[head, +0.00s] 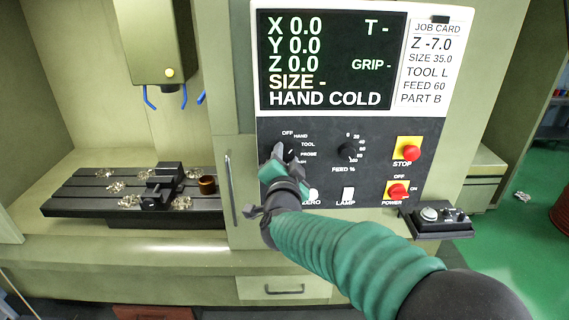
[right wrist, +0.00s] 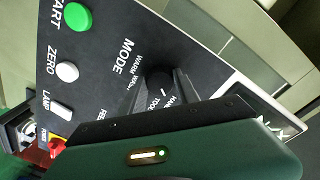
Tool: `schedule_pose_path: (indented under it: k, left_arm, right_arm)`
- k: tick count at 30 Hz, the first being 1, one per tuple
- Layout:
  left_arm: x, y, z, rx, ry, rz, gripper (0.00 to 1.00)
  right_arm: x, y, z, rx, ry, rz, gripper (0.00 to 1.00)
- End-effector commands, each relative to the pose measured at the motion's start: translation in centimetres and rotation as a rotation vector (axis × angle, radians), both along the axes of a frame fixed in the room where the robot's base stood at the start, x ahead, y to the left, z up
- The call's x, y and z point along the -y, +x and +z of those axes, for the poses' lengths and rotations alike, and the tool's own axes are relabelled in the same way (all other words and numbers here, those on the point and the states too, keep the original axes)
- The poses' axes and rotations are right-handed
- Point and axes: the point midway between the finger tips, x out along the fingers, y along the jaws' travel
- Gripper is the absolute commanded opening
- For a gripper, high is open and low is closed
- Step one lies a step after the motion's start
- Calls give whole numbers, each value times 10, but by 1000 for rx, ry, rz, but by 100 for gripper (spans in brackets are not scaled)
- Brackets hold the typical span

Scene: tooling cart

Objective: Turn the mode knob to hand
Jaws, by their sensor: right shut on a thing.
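The mode knob (head: 291,150) is a black dial on the dark control panel, ringed by labels including OFF, HAND, TOOL and PROBE. My right gripper (head: 281,157) is at the panel, shut on the knob and partly covering it. In the right wrist view the knob (right wrist: 160,82) shows beside the word MODE, partly hidden by the gripper body. My left gripper is not in view.
A feed dial (head: 349,151), red STOP button (head: 411,153), red power switch (head: 397,191) and lamp switch (head: 347,194) sit close to the right. A job card (head: 431,62) is above. A vise (head: 162,187) stands on the machine bed at left.

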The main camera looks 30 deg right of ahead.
Motion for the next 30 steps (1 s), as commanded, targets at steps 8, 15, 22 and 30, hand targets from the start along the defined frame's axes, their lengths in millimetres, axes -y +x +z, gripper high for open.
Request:
schedule_pose_path:
  k: [8,15,22,30]
  left_arm:
    - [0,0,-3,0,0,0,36]
    - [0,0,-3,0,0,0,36]
    - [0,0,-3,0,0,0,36]
    - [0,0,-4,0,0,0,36]
  right_arm:
    - [1,-1,-6,0,25,-2,0]
    - [1,-1,-7,0,24,-2,38]
    - [1,0,-4,3,21,-1,58]
    - [-2,0,-3,6,19,0,58]
